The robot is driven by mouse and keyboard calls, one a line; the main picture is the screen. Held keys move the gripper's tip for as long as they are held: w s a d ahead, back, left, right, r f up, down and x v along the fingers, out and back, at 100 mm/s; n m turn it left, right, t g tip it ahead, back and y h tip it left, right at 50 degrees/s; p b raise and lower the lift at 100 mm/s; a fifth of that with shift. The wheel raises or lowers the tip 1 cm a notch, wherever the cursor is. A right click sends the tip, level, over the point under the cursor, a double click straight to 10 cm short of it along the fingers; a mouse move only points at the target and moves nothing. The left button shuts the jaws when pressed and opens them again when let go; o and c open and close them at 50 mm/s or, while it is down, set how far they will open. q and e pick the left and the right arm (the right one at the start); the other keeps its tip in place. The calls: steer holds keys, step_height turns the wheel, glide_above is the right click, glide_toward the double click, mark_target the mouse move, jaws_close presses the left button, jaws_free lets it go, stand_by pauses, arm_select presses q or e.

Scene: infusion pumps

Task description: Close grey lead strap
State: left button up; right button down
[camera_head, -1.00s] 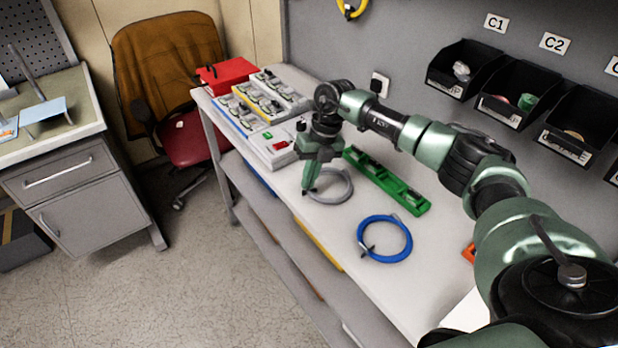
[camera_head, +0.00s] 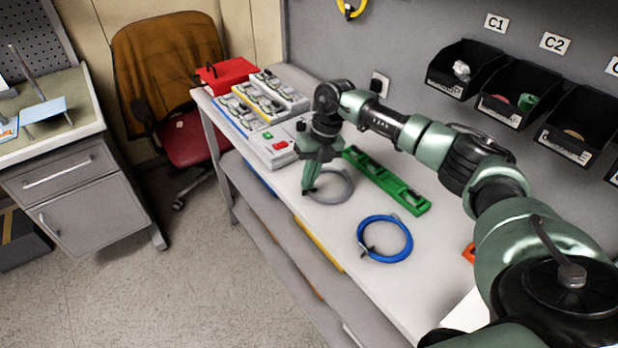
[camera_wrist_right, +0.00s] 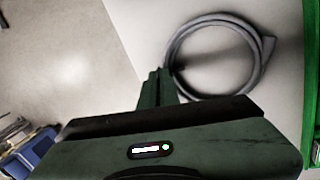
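The grey lead (camera_head: 345,196) lies coiled on the bench. It also shows in the right wrist view as a grey ring (camera_wrist_right: 262,62) with its end sticking out at the right. My right gripper (camera_head: 308,190) points down at the coil's left side. In the right wrist view its fingers (camera_wrist_right: 157,88) are close together. A small dark part of the grey lead strap (camera_wrist_right: 180,69) shows beside the fingertips, and the fingers hide the rest. The strap's fastening cannot be made out. My left gripper is not in view.
A blue coiled lead (camera_head: 410,240) lies nearer on the bench. A green rail (camera_head: 385,180) lies behind the grey lead. Pumps (camera_head: 268,140) and a red case (camera_head: 228,72) stand at the bench's far end. Black bins (camera_head: 512,93) hang on the back panel.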

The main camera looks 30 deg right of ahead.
steer(key=y+b, duration=0.1)
steer(key=b, duration=0.1)
steer(key=d+f+y+b, duration=0.1)
steer(key=y+b, duration=0.1)
steer(key=shift+s+d+f, duration=0.1)
steer(key=shift+f, duration=0.1)
steer(key=shift+d+r+t+y+b, duration=0.2)
steer(key=shift+t+y+b, duration=0.1)
steer(key=shift+y+b, duration=0.3)
steer(key=shift+a+r, duration=0.1)
steer(key=shift+r, duration=0.05)
steer(key=c, duration=1.6)
jaws_free()
steer(key=shift+c, duration=0.2)
steer(key=shift+r, duration=0.1)
steer(key=b+v, duration=0.1)
steer(key=v, duration=0.6)
steer(key=shift+r+b, duration=0.25)
steer(key=shift+b, duration=0.05)
